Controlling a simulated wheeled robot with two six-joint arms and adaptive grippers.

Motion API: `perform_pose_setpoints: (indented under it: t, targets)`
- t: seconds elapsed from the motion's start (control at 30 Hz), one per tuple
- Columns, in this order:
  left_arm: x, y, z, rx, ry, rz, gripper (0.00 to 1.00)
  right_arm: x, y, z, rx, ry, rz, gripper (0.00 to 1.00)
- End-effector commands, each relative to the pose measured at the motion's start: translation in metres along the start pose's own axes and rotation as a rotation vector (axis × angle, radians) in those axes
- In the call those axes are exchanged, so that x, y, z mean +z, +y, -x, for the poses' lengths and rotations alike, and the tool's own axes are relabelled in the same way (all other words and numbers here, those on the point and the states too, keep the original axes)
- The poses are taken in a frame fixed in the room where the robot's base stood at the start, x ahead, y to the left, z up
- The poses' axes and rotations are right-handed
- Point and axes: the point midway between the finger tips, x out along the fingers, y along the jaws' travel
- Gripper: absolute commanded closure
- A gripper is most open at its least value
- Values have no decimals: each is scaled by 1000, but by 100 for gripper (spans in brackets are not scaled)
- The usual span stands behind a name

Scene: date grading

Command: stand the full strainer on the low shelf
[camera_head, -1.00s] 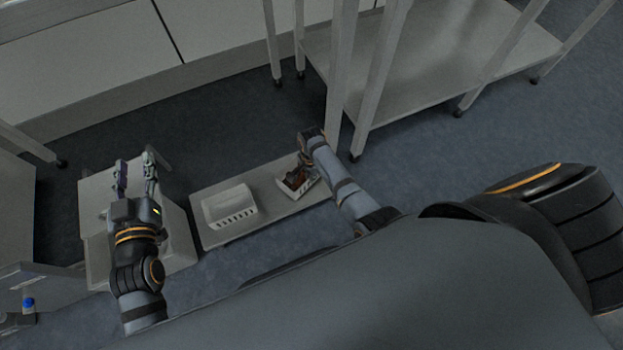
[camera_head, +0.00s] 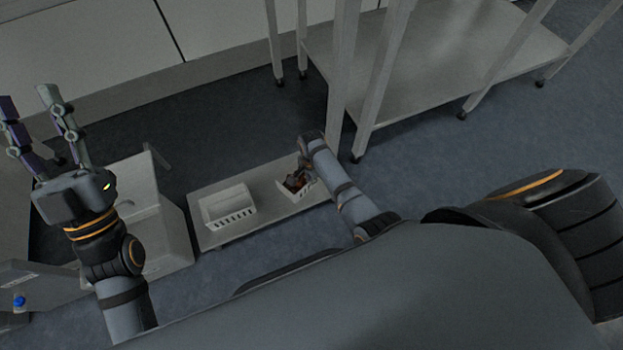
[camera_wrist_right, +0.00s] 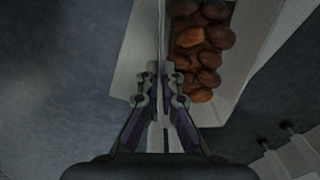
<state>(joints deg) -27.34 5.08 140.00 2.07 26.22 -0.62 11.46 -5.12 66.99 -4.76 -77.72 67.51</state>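The full strainer (camera_head: 309,189), a white basket with brown dates in it, is at the right end of the low shelf (camera_head: 267,207) in the head view. In the right wrist view the strainer (camera_wrist_right: 217,116) fills the upper right, its dates (camera_wrist_right: 204,55) heaped inside. My right gripper (camera_wrist_right: 161,85) has its fingers closed on either side of the strainer's thin wall. In the head view my right gripper (camera_head: 301,172) reaches down over the strainer. Whether the strainer's base touches the shelf is hidden. My left gripper (camera_head: 27,95) is open and empty, raised at the far left.
A white slotted strainer (camera_head: 229,207) that looks empty stands on the left part of the low shelf. A pale box-like unit (camera_head: 165,235) is left of the shelf. A metal table (camera_head: 440,60) with legs stands behind and right. Bare floor lies between shelf and back cabinets.

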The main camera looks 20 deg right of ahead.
Motion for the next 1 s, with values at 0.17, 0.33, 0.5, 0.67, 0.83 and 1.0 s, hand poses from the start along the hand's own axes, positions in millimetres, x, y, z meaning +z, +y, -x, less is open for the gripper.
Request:
perform_pose_setpoints:
  t: [0.17, 0.33, 0.5, 0.67, 0.83, 1.0]
  targets:
    - [-4, 0, -1, 1, 16, -1, 60, 0, -1, 0, -2, 0, 0, 100]
    - [-4, 0, -1, 1, 16, -1, 60, 0, -1, 0, -2, 0, 0, 100]
    - [-9, 0, -1, 1, 38, -2, 60, 0, -1, -2, -2, 0, 0, 100]
    - [-10, 0, -2, 2, 45, -3, 60, 0, 0, -2, 0, 0, 0, 79]
    - [-10, 0, -2, 2, 43, -2, 60, 0, 0, -2, 0, 0, 0, 72]
    - [-10, 0, -2, 1, 42, -2, 60, 0, 0, -2, 0, 0, 0, 72]
